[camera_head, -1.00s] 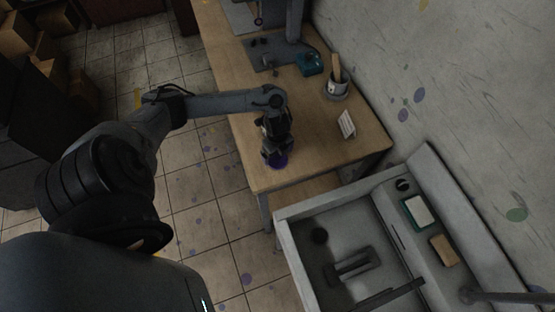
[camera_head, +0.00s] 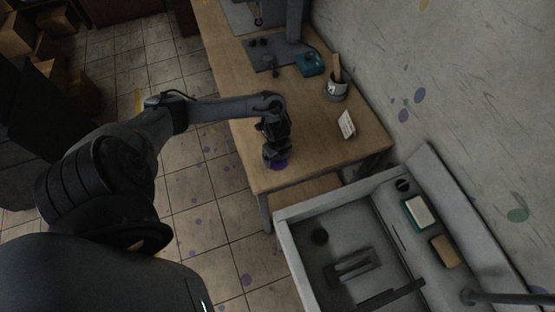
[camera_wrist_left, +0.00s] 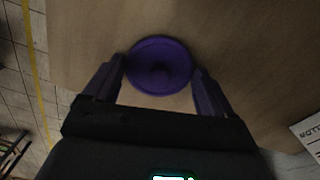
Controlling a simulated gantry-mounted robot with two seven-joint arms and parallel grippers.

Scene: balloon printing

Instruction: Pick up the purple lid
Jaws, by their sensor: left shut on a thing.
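The purple lid (camera_wrist_left: 160,66) is a round disc with a darker middle, seen from above in the left wrist view. In the head view the purple lid (camera_head: 279,164) shows at the near left part of the wooden table (camera_head: 310,165), partly hidden by my left gripper (camera_head: 277,158). In the left wrist view my left gripper (camera_wrist_left: 158,84) has a finger on each side of the lid and is shut on it. I cannot tell whether the lid still touches the table. My right gripper is not in view.
A white sign card (camera_head: 347,125) and a cup with a wooden tool (camera_head: 336,88) stand along the wall side. A teal box (camera_head: 309,64) is farther back. A grey sink (camera_head: 340,240) adjoins the table's near end. The table's middle is clear.

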